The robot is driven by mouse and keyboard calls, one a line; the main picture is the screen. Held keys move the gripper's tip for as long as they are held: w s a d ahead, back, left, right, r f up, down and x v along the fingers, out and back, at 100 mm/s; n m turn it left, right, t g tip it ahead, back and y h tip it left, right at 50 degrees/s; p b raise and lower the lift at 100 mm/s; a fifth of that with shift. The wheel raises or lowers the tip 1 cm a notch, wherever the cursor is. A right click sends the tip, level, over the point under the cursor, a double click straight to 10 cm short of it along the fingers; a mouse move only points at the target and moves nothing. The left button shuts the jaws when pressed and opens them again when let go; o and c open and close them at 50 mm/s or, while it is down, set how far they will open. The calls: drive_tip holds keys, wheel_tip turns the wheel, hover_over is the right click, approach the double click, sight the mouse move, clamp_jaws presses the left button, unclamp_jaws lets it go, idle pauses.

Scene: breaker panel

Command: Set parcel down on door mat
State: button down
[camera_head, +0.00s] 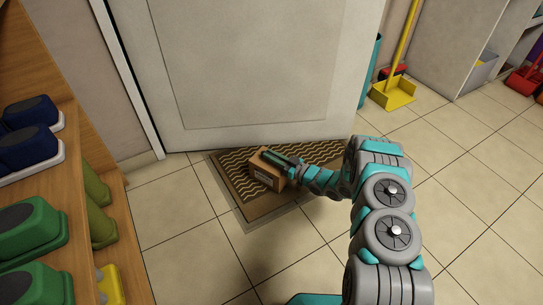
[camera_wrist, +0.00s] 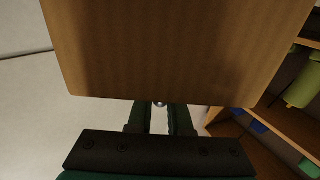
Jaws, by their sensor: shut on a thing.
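The door mat (camera_head: 234,183) is brown with pale wavy lines and lies in front of the door. The parcel appears over the mat; I cannot tell whether its underside touches it. My gripper and the parcel hide part of the mat.
A grey door (camera_head: 255,60) stands right behind the mat. A wooden shelf (camera_head: 105,150) with blue and green shoes is at the left. A yellow dustpan (camera_head: 393,93) stands at the back right. The tiled floor (camera_head: 180,215) around the mat is clear.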

drive_tip(key=c, duration=0.8)
unclamp_jaws()
drive_tip(key=shift+o, duration=0.2)
drive_tip(key=v, duration=0.7)
drive_tip(key=shift+s+d+p, duration=0.2)
drive_tip(key=shift+d+p, duration=0.15)
drive_tip(key=shift+p, duration=0.05)
